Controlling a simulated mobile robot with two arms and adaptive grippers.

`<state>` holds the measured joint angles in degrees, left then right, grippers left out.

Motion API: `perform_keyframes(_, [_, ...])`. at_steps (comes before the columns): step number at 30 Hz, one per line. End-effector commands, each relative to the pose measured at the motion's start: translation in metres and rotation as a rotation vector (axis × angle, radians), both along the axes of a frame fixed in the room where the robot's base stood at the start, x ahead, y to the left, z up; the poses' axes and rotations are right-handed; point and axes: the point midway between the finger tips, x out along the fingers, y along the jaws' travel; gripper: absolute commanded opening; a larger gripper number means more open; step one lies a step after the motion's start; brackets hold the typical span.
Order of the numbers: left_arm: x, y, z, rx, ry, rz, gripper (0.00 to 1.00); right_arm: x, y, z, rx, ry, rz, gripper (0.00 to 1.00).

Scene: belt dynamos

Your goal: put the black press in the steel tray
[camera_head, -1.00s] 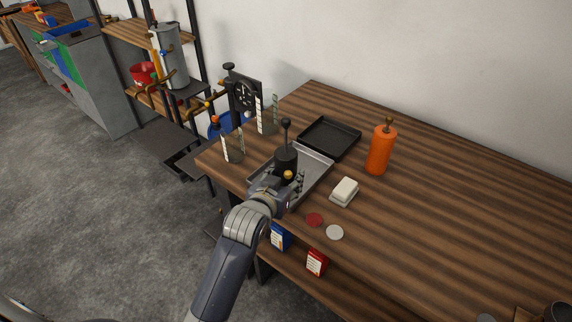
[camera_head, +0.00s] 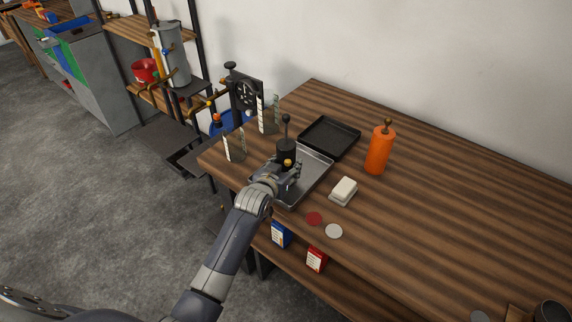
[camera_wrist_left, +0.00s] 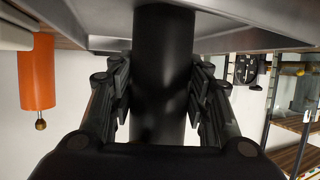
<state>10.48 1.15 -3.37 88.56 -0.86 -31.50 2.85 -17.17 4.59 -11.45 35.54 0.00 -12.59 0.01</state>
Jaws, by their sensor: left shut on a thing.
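The black press (camera_head: 286,150) is a dark cylinder with a ball-topped lever, upright over the steel tray (camera_head: 313,186). My left gripper (camera_head: 285,171) is shut on its body. In the left wrist view the press (camera_wrist_left: 162,70) stands between the two fingers of the left gripper (camera_wrist_left: 162,95). The steel tray (camera_wrist_left: 225,38) shows behind it there. The press's base is hidden by my gripper in the head view, so I cannot tell whether it touches the tray. My right gripper is not in view.
A black tray (camera_head: 329,138) lies behind the steel tray. An orange bottle (camera_head: 378,150) and a white block (camera_head: 344,189) stand to the right. Glass beakers (camera_head: 235,147) stand left. The table's right side is mostly clear.

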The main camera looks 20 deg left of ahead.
Motion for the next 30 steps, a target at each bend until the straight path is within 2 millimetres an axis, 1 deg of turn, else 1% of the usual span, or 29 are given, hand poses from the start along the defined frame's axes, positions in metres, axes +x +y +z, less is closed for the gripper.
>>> perform_keyframes(1, [0.001,0.0,0.003,0.0,-0.008,0.0,0.0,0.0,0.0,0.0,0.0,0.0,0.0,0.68])
perform_keyframes(7, [0.001,0.0,0.002,0.0,-0.007,0.0,0.0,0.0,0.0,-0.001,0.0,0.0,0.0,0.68])
perform_keyframes(8, [0.0,0.0,-0.001,0.0,0.0,0.0,0.47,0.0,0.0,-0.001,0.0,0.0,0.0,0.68])
perform_keyframes(9, [0.0,0.0,-0.001,0.0,-0.001,0.0,0.56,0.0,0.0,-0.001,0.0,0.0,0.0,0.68])
perform_keyframes(10, [0.0,0.0,-0.001,0.0,-0.001,0.0,0.63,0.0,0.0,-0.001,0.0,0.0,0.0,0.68])
perform_keyframes(11, [0.0,0.0,-0.001,0.0,-0.001,0.0,0.65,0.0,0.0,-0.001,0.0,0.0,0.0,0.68])
perform_keyframes(23, [-0.002,0.0,0.001,0.0,-0.001,0.0,0.65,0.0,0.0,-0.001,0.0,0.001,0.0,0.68])
perform_keyframes(26, [-0.008,0.0,0.003,0.0,0.0,0.0,0.65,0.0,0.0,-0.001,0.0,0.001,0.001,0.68])
perform_keyframes(30, [-0.023,0.001,0.009,0.001,-0.001,0.0,0.65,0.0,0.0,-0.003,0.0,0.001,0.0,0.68])
